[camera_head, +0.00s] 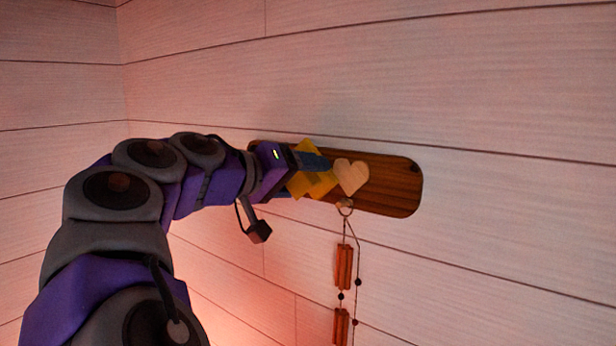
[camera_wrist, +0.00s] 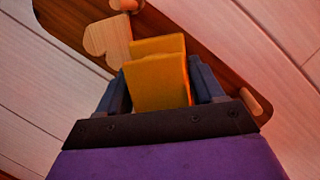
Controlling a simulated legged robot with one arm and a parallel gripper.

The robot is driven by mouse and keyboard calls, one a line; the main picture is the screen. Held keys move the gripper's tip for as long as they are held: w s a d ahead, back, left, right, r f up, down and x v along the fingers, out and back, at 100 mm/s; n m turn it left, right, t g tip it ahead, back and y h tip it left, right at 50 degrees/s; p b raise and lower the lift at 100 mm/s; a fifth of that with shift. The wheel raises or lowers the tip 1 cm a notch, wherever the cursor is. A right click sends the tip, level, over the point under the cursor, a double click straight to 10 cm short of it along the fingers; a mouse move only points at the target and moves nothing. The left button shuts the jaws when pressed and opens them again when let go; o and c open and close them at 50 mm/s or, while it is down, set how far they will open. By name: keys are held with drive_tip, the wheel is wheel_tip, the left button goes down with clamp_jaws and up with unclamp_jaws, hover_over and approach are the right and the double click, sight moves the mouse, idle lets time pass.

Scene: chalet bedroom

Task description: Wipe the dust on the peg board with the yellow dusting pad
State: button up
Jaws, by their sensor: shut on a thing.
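The peg board (camera_head: 398,188) is a dark brown wooden plank with rounded ends, fixed on the wall; it also shows in the wrist view (camera_wrist: 68,24). My gripper (camera_head: 316,172) is in front of its left half. The gripper is shut on the yellow dusting pad (camera_head: 308,184), which sits between the two fingers in the wrist view (camera_wrist: 160,82). The pad's far end is at the board; I cannot tell whether it touches. A pale wooden heart (camera_head: 351,176) on the board is just right of the pad. I cannot make out dust on the board.
A string ornament with red-brown wooden pieces (camera_head: 344,266) hangs from a ring below the heart. In the wrist view, a wooden peg (camera_wrist: 251,102) shows beside the right finger. The pale plank wall (camera_head: 480,90) around the board is bare.

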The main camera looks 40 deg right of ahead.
drive_tip(key=w, duration=0.1)
drive_tip(key=w+a+p, duration=0.1)
drive_tip(key=w, duration=0.1)
drive_tip(key=w+a, duration=0.1)
drive_tip(key=w, duration=0.1)
drive_tip(key=shift+w+p, duration=0.1)
drive_tip(key=shift+p, duration=0.2)
drive_tip(key=shift+a, duration=0.1)
idle(0.3)
drive_tip(key=shift+s+a+b, duration=0.1)
drive_tip(key=shift+s+a, duration=0.25)
drive_tip(key=shift+a, duration=0.55)
drive_tip(key=shift+s+a+b, duration=0.15)
drive_tip(key=shift+s+a, duration=0.25)
drive_tip(key=shift+a, duration=0.55)
drive_tip(key=shift+s+a+b, duration=0.1)
drive_tip(key=shift+s+a, duration=0.25)
drive_tip(key=shift+a, duration=0.55)
drive_tip(key=a, duration=0.1)
drive_tip(key=s+a, duration=0.1)
drive_tip(key=a, duration=0.1)
drive_tip(key=shift+d+f, duration=0.1)
drive_tip(key=shift+d, duration=0.05)
